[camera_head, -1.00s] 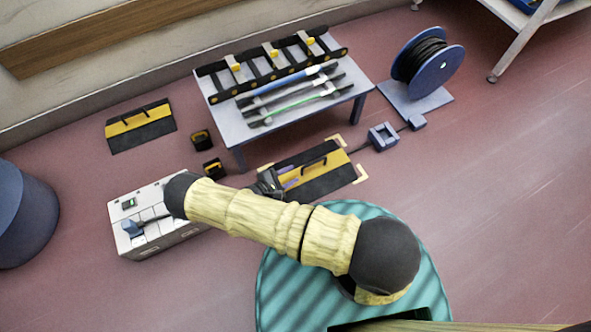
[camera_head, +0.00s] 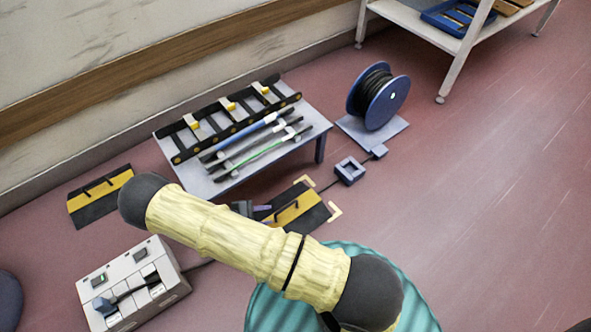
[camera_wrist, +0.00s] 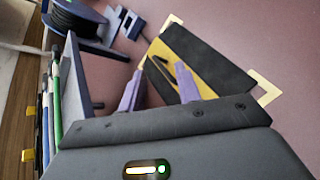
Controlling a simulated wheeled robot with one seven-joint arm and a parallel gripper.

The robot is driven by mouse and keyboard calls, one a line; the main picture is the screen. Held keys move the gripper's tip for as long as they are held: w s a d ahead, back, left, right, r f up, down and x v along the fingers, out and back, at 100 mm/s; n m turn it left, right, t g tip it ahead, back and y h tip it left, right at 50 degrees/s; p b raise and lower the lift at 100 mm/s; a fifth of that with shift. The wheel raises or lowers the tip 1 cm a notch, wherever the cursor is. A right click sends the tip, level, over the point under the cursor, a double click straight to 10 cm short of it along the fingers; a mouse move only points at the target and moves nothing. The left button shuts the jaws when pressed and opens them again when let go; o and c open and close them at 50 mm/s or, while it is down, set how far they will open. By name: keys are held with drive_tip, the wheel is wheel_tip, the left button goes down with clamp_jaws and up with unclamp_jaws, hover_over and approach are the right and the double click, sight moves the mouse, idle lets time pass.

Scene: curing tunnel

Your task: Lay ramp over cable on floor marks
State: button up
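A black ramp with a yellow band and a dark handle (camera_head: 297,207) lies flat on the floor. In the wrist view the ramp (camera_wrist: 205,60) lies between cream corner marks (camera_wrist: 265,91), with the far-side marks on view and the near side hidden. The cable (camera_head: 328,187) runs from a blue block to the ramp's edge, and its stretch at the ramp is hidden. My gripper (camera_wrist: 155,70) has its two purple fingers apart with nothing clamped between them. Its fingertips are near the ramp's handle, and I cannot tell whether they touch it.
A second black and yellow ramp (camera_head: 101,194) lies near the wall. A low table (camera_head: 325,125) holds a ladder-like rack and rods. A cable reel (camera_head: 379,97) stands behind a blue block (camera_head: 349,170). A white socket box (camera_head: 133,283) is at left. Open floor lies right.

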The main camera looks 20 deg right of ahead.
drive_tip(key=s+d+r+m+y, duration=0.2)
drive_tip(key=d+r+m+y, duration=0.1)
drive_tip(key=r, duration=0.8)
drive_tip(key=s+d+r+m+y, duration=0.3)
drive_tip(key=r+m+y, duration=0.1)
drive_tip(key=r, duration=0.7)
drive_tip(key=s+d+r+m+y, duration=0.2)
drive_tip(key=s+r+m+y, duration=0.1)
drive_tip(key=r, duration=0.8)
drive_tip(key=shift+s+d+r+m+y, duration=0.2)
drive_tip(key=shift+d+r+m+y, duration=0.3)
drive_tip(key=shift+m, duration=0.7)
drive_tip(key=shift+a+f, duration=0.1)
drive_tip(key=shift+f, duration=0.05)
wheel_tip(320, 180, up, 52)
drive_tip(key=p, duration=5.1)
drive_tip(key=shift+f+p, duration=0.2)
drive_tip(key=shift+p, duration=0.1)
